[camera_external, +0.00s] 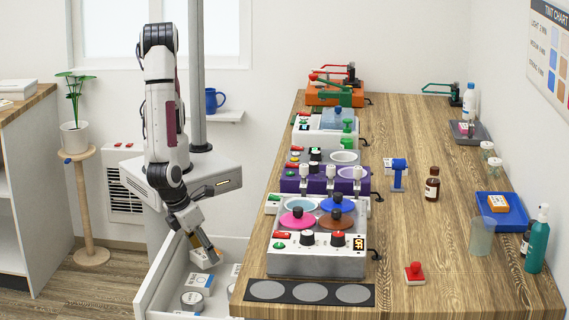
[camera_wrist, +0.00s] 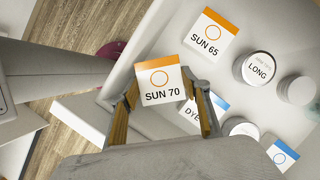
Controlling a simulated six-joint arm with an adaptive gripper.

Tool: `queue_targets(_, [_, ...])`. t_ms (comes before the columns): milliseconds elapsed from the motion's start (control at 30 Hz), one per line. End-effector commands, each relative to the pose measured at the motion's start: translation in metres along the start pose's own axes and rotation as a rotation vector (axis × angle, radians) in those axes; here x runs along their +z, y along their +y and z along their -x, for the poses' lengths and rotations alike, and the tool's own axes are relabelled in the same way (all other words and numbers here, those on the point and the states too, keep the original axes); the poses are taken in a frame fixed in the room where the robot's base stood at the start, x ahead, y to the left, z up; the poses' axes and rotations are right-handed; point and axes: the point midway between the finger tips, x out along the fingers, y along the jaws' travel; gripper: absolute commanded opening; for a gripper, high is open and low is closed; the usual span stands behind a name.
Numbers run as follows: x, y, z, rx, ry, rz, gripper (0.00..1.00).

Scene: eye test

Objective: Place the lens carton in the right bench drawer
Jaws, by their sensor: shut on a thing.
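A white lens carton with an orange band, a ring mark and the text SUN 70 (camera_wrist: 161,86) sits between the two fingers of my gripper (camera_wrist: 163,97) in the wrist view. My gripper is shut on it. In the external view my gripper (camera_external: 205,250) points down over the open bench drawer (camera_external: 160,282) at the near left end of the bench. The carton's small size there makes its height over the drawer floor hard to tell. The pale drawer floor also shows behind the carton in the wrist view (camera_wrist: 140,70).
The drawer holds a SUN 65 carton (camera_wrist: 209,36), a LONG tin (camera_wrist: 258,68), another tin (camera_wrist: 297,90), a partly hidden DYE carton (camera_wrist: 190,118) and a blue-banded carton (camera_wrist: 281,155). The wooden bench (camera_external: 420,240) with tint machines (camera_external: 315,255) stands at the drawer's right.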

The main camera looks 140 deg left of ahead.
Motion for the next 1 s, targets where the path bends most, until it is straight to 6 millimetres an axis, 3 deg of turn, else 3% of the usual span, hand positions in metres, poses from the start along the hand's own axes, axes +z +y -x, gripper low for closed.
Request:
queue_targets(967, [-0.005, 0.000, -0.011, -0.001, 0.000, 0.000, 0.22])
queue_targets(1000, [-0.005, 0.000, -0.011, 0.000, 0.000, 0.000, 0.53])
